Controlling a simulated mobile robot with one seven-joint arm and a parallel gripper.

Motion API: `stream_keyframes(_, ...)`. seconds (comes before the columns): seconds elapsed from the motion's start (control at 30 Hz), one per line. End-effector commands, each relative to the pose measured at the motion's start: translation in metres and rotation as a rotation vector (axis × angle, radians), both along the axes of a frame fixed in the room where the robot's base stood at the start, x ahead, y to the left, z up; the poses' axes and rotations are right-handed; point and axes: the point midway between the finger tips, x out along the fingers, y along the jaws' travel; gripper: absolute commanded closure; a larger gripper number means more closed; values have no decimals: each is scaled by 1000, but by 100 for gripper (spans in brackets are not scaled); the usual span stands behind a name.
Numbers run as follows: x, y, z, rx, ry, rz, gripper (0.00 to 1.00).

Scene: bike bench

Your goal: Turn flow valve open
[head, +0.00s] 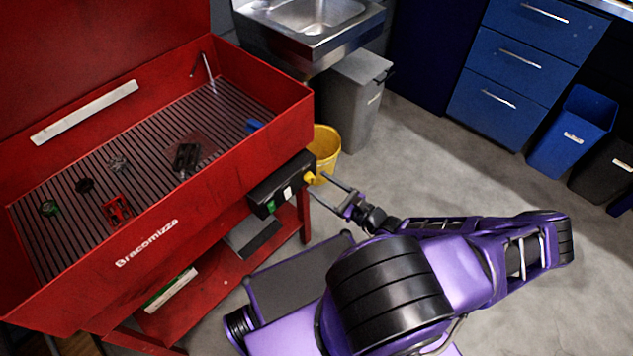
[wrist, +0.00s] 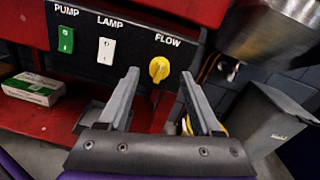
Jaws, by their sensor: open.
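The yellow flow valve knob (wrist: 159,69) sits under the word FLOW on the black control panel (wrist: 130,45) in the wrist view. In the head view the knob (head: 309,178) is at the right end of the panel (head: 278,190), on the front of the red parts washer. My gripper (wrist: 160,85) is open and empty, its two fingers pointing at the panel. The knob appears between the fingertips, a little ahead of them. In the head view my gripper (head: 336,190) is just right of the knob. I cannot tell whether either finger touches it.
A green PUMP switch (wrist: 66,40) and a white LAMP switch (wrist: 106,50) are left of the knob. A yellow bucket (head: 326,146) stands behind my gripper, beside a grey bin (head: 352,95). The red washer basin (head: 135,240) rises above the panel. Floor to the right is clear.

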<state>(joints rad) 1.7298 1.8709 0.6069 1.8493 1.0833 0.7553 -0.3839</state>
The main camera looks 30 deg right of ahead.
Motion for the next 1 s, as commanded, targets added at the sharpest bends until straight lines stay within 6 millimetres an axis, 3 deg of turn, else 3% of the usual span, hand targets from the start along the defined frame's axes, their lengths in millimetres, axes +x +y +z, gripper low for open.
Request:
stream_keyframes(0.2,18,8,-1,0,1,1,34)
stream_keyframes(0.5,20,8,0,0,1,0,34)
stream_keyframes(0.87,20,8,0,-1,1,0,97)
stream_keyframes(1.0,20,8,0,-1,1,0,100)
